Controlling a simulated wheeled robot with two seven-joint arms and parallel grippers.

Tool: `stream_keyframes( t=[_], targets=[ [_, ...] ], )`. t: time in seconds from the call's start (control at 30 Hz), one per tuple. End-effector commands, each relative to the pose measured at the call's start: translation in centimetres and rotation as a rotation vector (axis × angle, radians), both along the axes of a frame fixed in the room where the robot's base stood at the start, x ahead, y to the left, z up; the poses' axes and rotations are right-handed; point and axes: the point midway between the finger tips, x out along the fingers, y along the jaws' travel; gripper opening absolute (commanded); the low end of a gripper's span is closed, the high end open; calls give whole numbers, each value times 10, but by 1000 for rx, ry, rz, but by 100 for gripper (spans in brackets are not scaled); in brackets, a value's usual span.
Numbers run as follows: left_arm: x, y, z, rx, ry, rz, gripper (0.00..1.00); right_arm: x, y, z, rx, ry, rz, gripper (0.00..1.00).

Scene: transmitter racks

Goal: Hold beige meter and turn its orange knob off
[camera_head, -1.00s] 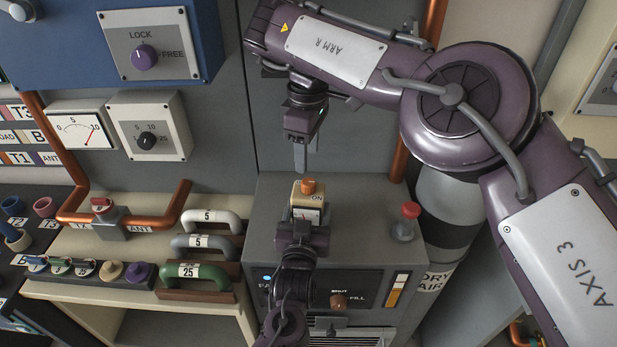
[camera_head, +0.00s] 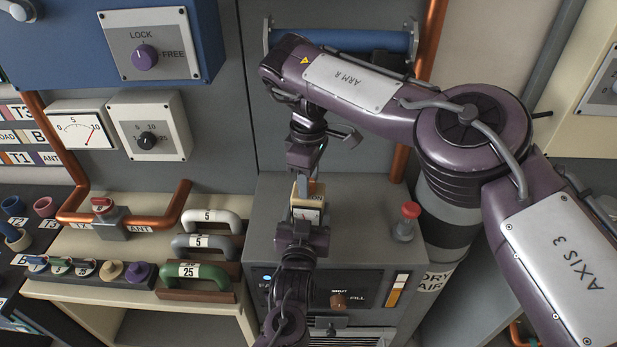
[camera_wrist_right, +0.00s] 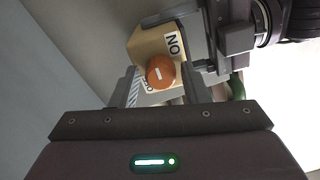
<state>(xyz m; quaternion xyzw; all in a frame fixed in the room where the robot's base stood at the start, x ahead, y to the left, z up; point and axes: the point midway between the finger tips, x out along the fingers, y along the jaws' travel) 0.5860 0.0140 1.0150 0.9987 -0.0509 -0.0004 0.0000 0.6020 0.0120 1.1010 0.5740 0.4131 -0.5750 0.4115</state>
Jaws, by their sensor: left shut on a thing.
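My right gripper (camera_head: 306,186) is above the meter and hides the knob in the head view. Its two fingers (camera_wrist_right: 160,85) stand apart on either side of the knob, open.
A red-capped post (camera_head: 408,220) stands on the cabinet right of the meter. Handles, the green one (camera_head: 195,273) lowest, lie on the bench at left. A copper pipe (camera_head: 398,165) runs behind. A blue bar (camera_head: 340,41) is on the back panel.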

Motion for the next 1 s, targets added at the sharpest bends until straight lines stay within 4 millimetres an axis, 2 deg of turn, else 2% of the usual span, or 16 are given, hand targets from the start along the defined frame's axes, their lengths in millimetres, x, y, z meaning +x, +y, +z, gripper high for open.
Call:
stream_keyframes(
  t=[0.03, 0.27, 0.67, 1.0],
  targets=[
    [0, 0, 2, -1, -4, 0, 30, 0, 0, 0, 0, 0, 0, 34],
    [0, 0, 2, -1, -4, 0, 30, 0, 0, 0, 0, -1, 0, 5],
    [0, 0, 2, -1, -4, 0, 30, 1, 0, 1, 0, -2, 83, 5],
    [0, 0, 2, -1, -4, -1, 30, 1, 0, 1, 0, -2, 354, 5]
  ],
)
